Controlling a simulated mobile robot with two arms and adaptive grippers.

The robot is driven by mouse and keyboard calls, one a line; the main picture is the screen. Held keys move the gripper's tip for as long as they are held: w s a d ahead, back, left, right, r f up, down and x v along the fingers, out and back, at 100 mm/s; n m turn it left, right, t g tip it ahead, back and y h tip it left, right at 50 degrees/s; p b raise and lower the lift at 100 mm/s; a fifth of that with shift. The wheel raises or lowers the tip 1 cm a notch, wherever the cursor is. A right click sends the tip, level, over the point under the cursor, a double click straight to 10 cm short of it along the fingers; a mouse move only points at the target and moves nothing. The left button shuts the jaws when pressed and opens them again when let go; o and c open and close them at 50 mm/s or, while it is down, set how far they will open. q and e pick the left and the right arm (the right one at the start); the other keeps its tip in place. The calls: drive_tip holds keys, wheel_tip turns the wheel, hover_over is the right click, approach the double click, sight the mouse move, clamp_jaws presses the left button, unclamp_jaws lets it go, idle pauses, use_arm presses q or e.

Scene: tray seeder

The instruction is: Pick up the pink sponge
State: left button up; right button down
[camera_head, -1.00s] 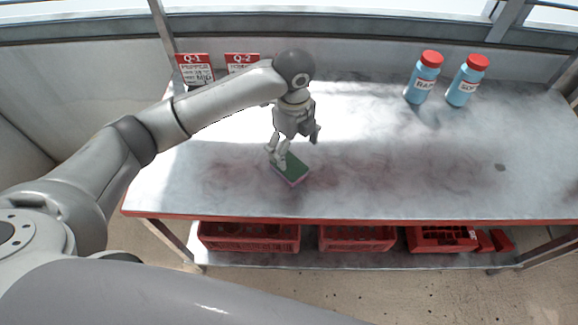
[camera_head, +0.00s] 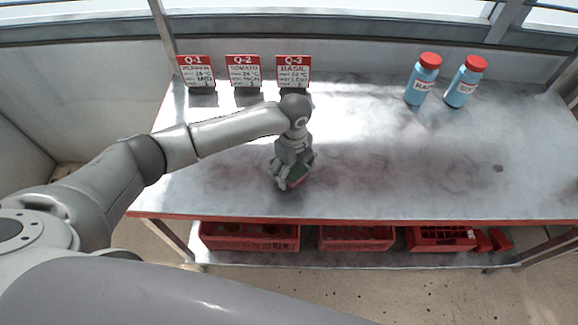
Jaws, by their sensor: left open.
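The pink sponge (camera_head: 297,182) with a green top lies on the grey metal table, near its front edge and left of the middle. My left gripper (camera_head: 291,178) is right over it, pointing down, with its open fingers around the sponge's sides. The gripper hides much of the sponge, so I cannot tell whether the fingers touch it. My right gripper is not in view.
Three label cards, Q-1 (camera_head: 196,72), Q-2 (camera_head: 243,71) and Q-3 (camera_head: 293,71), stand at the table's back left. Two blue bottles with red caps (camera_head: 422,80) (camera_head: 465,82) stand at the back right. Red crates (camera_head: 250,243) sit on the lower shelf. The table's right half is mostly clear.

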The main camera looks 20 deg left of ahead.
sight(293, 169)
use_arm(q)
drive_tip(key=c, duration=0.8)
drive_tip(key=shift+r, duration=0.15)
drive_tip(key=shift+r, duration=0.3)
wheel_tip(293, 169, up, 2)
drive_tip(key=shift+r+b, duration=0.1)
drive_tip(key=shift+b, duration=0.4)
drive_tip(key=s+d+r, duration=0.3)
drive_tip(key=s+r, duration=0.7)
drive_tip(key=s, duration=0.3)
drive_tip(key=shift+s+d, duration=0.3)
drive_tip(key=shift+o, duration=0.5)
